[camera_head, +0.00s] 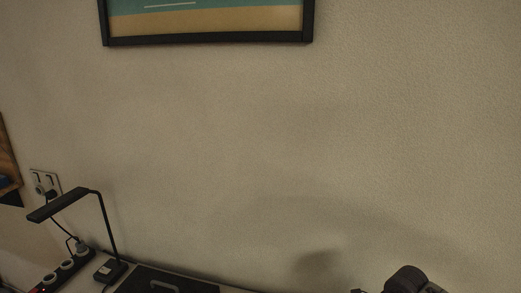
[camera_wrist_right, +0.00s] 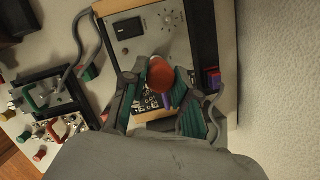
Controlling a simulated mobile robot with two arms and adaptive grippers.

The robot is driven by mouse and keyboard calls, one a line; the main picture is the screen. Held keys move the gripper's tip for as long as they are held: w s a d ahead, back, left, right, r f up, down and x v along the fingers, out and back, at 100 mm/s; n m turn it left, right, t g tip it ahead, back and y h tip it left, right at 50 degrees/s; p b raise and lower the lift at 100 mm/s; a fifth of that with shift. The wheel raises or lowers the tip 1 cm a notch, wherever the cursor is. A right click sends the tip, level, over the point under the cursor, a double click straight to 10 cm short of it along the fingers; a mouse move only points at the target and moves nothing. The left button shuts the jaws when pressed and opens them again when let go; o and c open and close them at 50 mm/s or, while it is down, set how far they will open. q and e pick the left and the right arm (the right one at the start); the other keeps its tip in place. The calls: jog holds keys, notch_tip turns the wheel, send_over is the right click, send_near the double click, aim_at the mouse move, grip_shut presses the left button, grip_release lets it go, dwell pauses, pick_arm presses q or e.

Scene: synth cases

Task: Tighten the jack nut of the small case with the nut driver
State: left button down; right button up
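In the right wrist view my right gripper (camera_wrist_right: 160,78) has its two fingertips on either side of a rounded orange-red piece, which looks like the handle of the nut driver (camera_wrist_right: 160,73) seen end on. Smaller panels with coloured knobs (camera_wrist_right: 45,128) lie at the left; I cannot tell which is the small case. No jack nut can be made out. My left gripper is in neither view.
In the head view a desk lamp (camera_head: 103,225), a power strip (camera_head: 66,270) and a black case with a handle (camera_head: 165,284) stand along the wall. A framed picture (camera_head: 208,38) hangs above. A grey cable (camera_wrist_right: 82,45) curves beside the synth case.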

grip_shut()
jog(key=shift+m+h, duration=0.3)
jog(key=shift+m, duration=1.1)
jog(key=shift+a+m+t, duration=0.1)
jog(key=shift+m+t, duration=0.2)
jog(key=shift+m, duration=0.2)
jog(key=shift+s+m+h, duration=0.1)
jog(key=shift+m+h, duration=0.2)
jog(key=shift+m, duration=0.6)
jog(key=m, duration=0.3)
jog(key=shift+h, duration=0.4)
jog(key=shift+r, duration=0.1)
